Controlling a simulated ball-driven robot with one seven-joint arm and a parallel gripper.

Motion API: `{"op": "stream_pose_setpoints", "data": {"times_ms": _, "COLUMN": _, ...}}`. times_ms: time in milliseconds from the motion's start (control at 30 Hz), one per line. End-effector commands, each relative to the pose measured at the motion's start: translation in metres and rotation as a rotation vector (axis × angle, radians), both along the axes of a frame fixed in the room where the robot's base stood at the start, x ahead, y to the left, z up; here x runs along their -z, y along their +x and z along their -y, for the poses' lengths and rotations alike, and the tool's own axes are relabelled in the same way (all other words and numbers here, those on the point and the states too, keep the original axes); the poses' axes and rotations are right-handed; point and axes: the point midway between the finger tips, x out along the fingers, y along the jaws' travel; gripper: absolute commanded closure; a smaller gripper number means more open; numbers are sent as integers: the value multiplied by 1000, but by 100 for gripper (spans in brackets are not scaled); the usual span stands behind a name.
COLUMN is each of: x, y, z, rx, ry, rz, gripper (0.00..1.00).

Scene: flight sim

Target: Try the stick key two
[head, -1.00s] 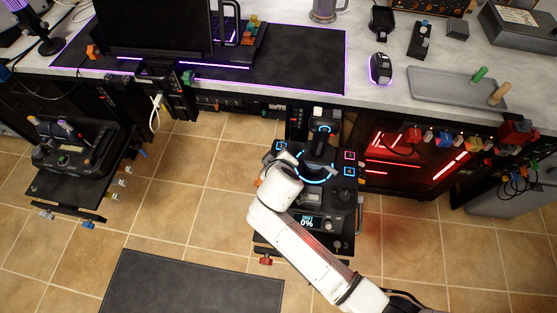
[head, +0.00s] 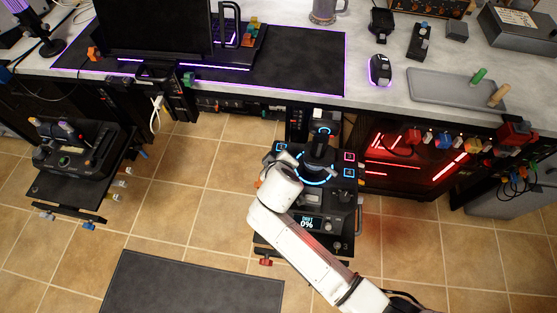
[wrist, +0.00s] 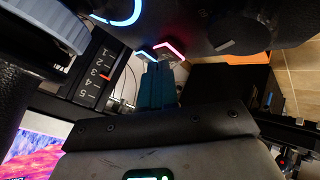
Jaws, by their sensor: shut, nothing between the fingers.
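The stick unit (head: 309,199) stands in front of the desk, with a dark stick (head: 318,150) rising from a blue-lit ring. Square keys are lit around it: a blue key (head: 281,147) at left, a pink key (head: 349,156) and another blue key (head: 349,173) at right. I cannot read which is key two. My white arm reaches over the unit's left side and hides part of it; the fingers are not clear in the head view. In the wrist view my gripper (wrist: 157,70) is shut and empty, its fingertips close below a pink-lit key (wrist: 172,49). Contact cannot be told.
A numbered scale (wrist: 97,72) with a red mark lies left of my fingers in the wrist view. The desk (head: 370,105) edge is behind the unit. Another control panel (head: 75,150) stands at far left. Tiled floor is open between them.

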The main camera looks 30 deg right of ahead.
Motion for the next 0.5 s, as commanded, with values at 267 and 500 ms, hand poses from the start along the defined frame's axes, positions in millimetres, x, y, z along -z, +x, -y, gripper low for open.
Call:
{"op": "stream_pose_setpoints", "data": {"times_ms": 267, "x": -11, "y": 0, "z": 0, "rx": 0, "ry": 0, "rz": 0, "gripper": 100}}
{"op": "stream_pose_setpoints", "data": {"times_ms": 500, "x": -11, "y": 0, "z": 0, "rx": 0, "ry": 0, "rz": 0, "gripper": 100}}
